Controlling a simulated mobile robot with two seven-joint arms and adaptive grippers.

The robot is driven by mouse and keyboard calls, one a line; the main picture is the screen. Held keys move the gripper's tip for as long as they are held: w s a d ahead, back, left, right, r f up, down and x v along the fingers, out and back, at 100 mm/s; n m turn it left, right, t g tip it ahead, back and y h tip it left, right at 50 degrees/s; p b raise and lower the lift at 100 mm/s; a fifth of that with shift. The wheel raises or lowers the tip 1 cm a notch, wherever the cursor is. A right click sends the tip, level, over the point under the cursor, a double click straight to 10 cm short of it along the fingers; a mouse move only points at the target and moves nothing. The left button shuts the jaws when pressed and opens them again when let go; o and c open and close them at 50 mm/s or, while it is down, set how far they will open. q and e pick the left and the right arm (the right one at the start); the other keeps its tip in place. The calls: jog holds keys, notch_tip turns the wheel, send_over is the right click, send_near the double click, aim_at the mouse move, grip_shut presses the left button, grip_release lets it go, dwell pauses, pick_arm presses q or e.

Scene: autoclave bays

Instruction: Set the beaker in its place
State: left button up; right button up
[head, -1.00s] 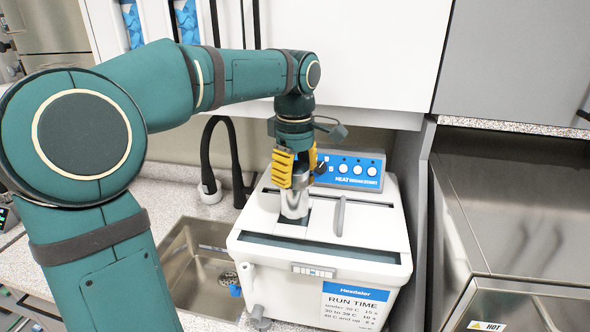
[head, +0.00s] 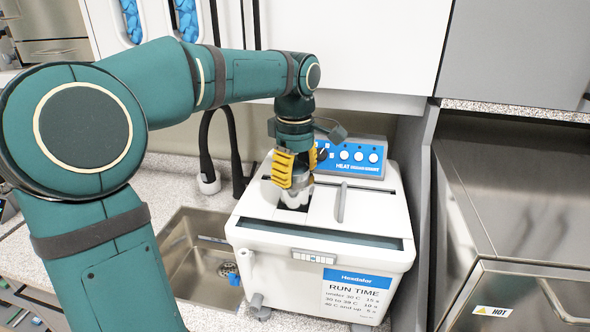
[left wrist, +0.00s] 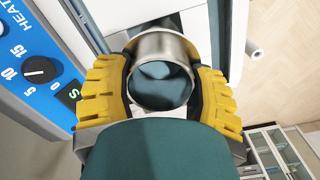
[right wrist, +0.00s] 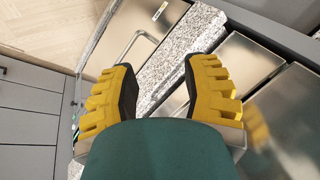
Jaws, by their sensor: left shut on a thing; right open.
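The beaker (head: 298,190) is a shiny metal cylinder held upright over the square opening in the lid of the white water bath (head: 318,262). Its lower end is at the dark opening (head: 290,206); I cannot tell how far it reaches inside. My left gripper (head: 292,179), with yellow fingers, is shut on the beaker. In the left wrist view the beaker's round rim (left wrist: 160,46) shows between the two fingers. My right gripper (right wrist: 157,78) shows only in the right wrist view, open and empty.
A blue control panel (head: 352,158) with knobs stands behind the bath. A steel sink (head: 190,255) and a black tap (head: 205,150) are to its left. A steel unit marked HOT (head: 492,311) is to its right. White cupboards hang above.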

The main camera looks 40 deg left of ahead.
aim_at(295, 193)
pick_arm(q)
jog(key=shift+f+b, duration=1.35)
jog(key=shift+f, duration=0.75)
jog(key=shift+f, duration=0.15)
jog(key=shift+f, duration=0.25)
jog(key=shift+f, duration=0.15)
jog(key=o, duration=1.3)
jog(key=shift+o, duration=0.2)
